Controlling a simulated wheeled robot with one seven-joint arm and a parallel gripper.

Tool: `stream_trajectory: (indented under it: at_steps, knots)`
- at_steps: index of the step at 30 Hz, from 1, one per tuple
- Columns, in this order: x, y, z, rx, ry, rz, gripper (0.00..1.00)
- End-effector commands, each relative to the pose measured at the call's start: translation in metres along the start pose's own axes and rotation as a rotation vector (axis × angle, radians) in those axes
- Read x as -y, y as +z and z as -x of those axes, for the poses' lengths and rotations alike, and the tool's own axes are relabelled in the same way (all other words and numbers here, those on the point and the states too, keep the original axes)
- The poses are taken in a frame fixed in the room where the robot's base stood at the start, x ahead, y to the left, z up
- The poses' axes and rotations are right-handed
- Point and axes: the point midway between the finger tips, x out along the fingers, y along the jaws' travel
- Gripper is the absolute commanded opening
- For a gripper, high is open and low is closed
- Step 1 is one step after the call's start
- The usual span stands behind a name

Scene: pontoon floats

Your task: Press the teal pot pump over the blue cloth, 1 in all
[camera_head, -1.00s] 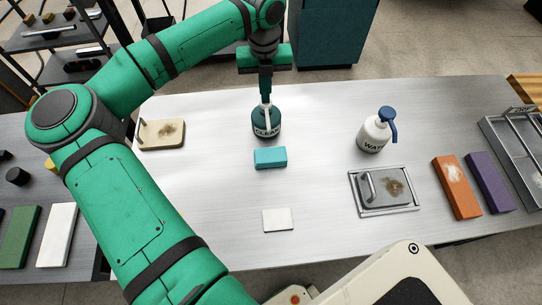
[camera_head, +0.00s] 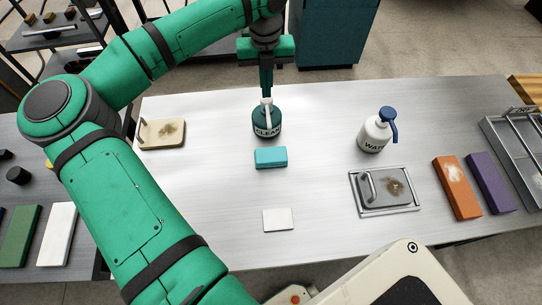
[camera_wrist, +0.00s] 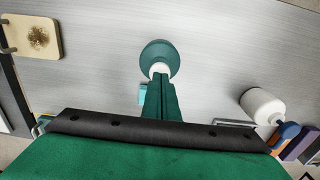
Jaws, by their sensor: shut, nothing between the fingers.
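The teal pot (camera_head: 267,123), labelled CLEAN, stands upright on the table with a white pump head (camera_head: 266,103) on top. The blue cloth (camera_head: 270,157), a folded turquoise block, lies just in front of it. My gripper (camera_head: 266,96) is shut and empty, pointing down with its fingertips right at the top of the pump head; I cannot tell whether they touch. In the wrist view, the teal pot (camera_wrist: 159,56) sits beyond the fingertips, and part of the blue cloth (camera_wrist: 143,96) shows beside the fingers.
A white WATER bottle (camera_head: 374,135) with a blue pump stands to the right. A framed tray (camera_head: 413,208) holds a stained grey plate with a handle. A stained beige board (camera_head: 162,134) lies left, a white square (camera_head: 277,219) in front. Orange (camera_head: 456,187) and purple (camera_head: 489,182) blocks lie right.

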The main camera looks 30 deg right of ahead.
Motion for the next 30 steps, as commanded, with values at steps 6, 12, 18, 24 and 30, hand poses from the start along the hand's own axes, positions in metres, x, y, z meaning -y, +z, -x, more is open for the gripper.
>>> stream_trajectory:
  at_steps: [6, 12, 18, 24, 30]
  knots:
    - [-0.001, 0.000, 0.001, 0.000, 0.000, 0.002, 0.00]
    - [-0.001, 0.001, 0.015, 0.002, 0.001, 0.002, 0.00]
    - [-0.006, 0.001, 0.032, 0.001, 0.001, 0.009, 0.00]
    - [-0.004, 0.001, 0.049, 0.001, 0.000, 0.007, 0.00]
    - [0.000, 0.000, 0.059, 0.001, 0.000, 0.000, 0.00]
